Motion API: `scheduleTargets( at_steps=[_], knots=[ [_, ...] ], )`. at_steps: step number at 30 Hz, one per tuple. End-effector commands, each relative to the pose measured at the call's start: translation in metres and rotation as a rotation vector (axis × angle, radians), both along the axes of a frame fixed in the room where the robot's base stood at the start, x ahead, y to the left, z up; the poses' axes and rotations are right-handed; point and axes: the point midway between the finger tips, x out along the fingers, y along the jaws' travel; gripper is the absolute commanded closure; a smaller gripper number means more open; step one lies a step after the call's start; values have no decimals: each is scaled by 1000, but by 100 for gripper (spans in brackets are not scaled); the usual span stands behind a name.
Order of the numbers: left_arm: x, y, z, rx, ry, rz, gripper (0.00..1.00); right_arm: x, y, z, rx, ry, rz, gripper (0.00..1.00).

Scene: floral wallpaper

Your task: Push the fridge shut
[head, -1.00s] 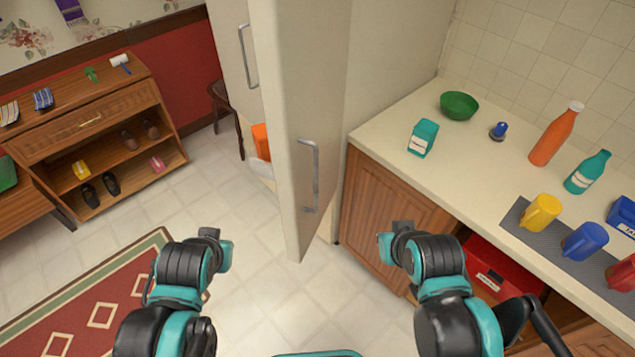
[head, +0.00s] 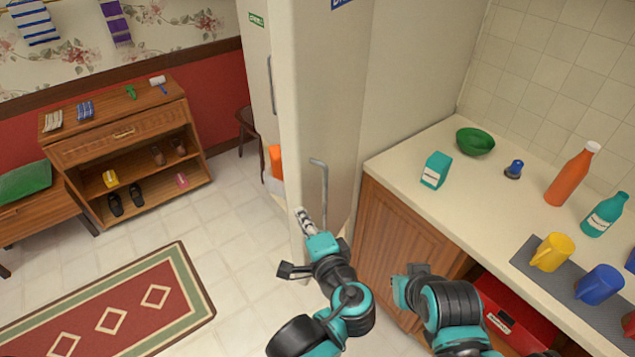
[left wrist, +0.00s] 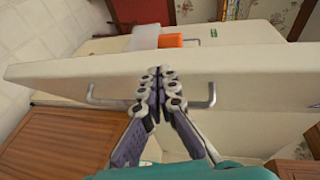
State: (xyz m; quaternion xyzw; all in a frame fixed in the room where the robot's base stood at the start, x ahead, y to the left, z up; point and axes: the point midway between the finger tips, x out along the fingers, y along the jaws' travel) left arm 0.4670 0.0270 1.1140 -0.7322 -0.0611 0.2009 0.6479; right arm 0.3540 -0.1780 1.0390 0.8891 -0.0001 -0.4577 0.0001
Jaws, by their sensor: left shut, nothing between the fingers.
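The fridge door (head: 305,110) is cream-coloured and stands ajar, its edge towards me, with a grey bar handle (head: 322,185) on its face. An orange thing (head: 275,160) shows in the gap behind the door's edge. My left gripper (head: 302,216) is shut and empty, its fingertips at the door's edge beside the handle. In the left wrist view the closed fingertips (left wrist: 161,76) overlap the door (left wrist: 245,88) near its handle (left wrist: 210,97); I cannot tell whether they touch. My right arm is in the head view at the lower right, but its fingers are hidden.
A counter (head: 400,167) stands right of the fridge with a green bowl (head: 475,142), bottles and mugs. Below it is a red box (head: 500,310). A wooden shoe cabinet (head: 95,150) and a patterned rug (head: 110,315) are at left. The tiled floor between is clear.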

Motion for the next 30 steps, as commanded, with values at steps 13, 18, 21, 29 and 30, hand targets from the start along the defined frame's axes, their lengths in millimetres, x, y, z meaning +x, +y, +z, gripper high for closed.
scheduleTargets(
  at_steps=[13,18,21,29,30],
  knots=[
    [10,-53,28,148,-181,-91,100,0,0,-6,0,0,0,100],
    [41,-43,27,147,-180,-91,100,0,0,-12,0,0,0,100],
    [57,-39,27,147,-179,-92,100,0,0,-16,0,0,0,100],
    [81,-33,28,146,-179,-95,100,0,0,-20,0,0,0,100],
    [82,-33,28,146,-179,-96,100,0,0,-20,0,0,0,100]
  ],
)
